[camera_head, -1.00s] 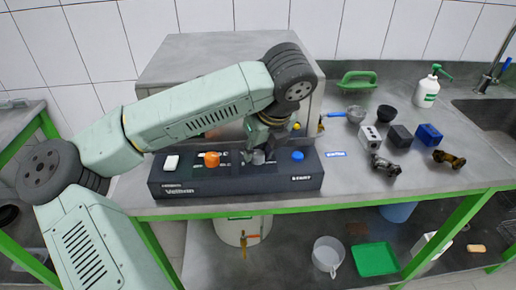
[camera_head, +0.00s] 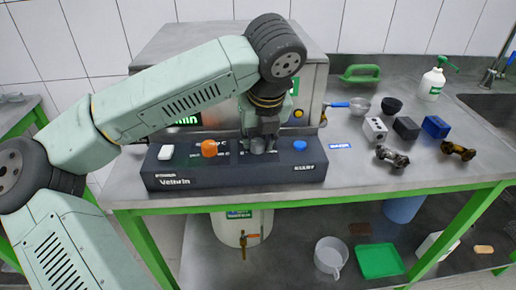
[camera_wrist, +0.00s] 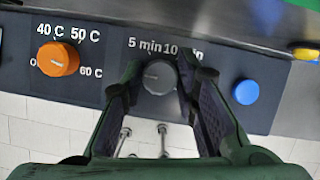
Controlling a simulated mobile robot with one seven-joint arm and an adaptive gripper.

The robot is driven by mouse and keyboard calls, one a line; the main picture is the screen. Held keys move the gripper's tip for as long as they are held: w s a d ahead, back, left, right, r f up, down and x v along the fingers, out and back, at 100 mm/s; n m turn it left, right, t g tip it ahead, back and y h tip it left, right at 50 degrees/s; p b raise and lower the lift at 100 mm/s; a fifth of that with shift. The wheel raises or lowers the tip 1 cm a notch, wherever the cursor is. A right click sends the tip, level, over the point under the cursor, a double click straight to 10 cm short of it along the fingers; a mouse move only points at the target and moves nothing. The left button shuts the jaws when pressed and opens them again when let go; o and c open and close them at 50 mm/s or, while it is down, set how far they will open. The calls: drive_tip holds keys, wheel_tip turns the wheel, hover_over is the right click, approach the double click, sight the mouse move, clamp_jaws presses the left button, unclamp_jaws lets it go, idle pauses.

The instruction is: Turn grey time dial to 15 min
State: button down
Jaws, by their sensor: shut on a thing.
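The grey time dial (camera_wrist: 159,77) is a round knob on the dark control panel (camera_head: 190,179). The wrist view shows it between my two fingers, below the "5 min" and "10 min" labels; the "10 min" print is partly covered. A faint pale mark shows on the dial's left part, but its exact setting is hard to tell. My gripper (camera_wrist: 160,80) is shut on the dial, one finger at each side. In the head view my gripper (camera_head: 263,143) points down at the panel and hides most of the dial.
An orange temperature dial (camera_head: 209,148) stands left of my gripper and a blue start button (camera_head: 300,145) right of it. A white switch (camera_head: 166,152) is at the panel's left end. A grey metal box (camera_head: 165,60) stands behind. Several blocks and fittings lie on the right.

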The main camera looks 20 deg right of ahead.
drive_tip(key=m+b, duration=0.1)
drive_tip(key=m+h+b, duration=0.1)
drive_tip(key=shift+f+m, duration=0.25)
drive_tip(key=shift+m, duration=0.05)
drive_tip(key=shift+r+m+g+h+b, duration=0.2)
drive_tip(key=shift+m+g+h+b, duration=0.3)
drive_tip(key=shift+m+b, duration=0.85)
drive_tip(key=shift+m, duration=0.45)
drive_tip(key=c, duration=1.2)
unclamp_jaws()
drive_tip(key=shift+c, duration=0.2)
drive_tip(key=shift+p, duration=0.3)
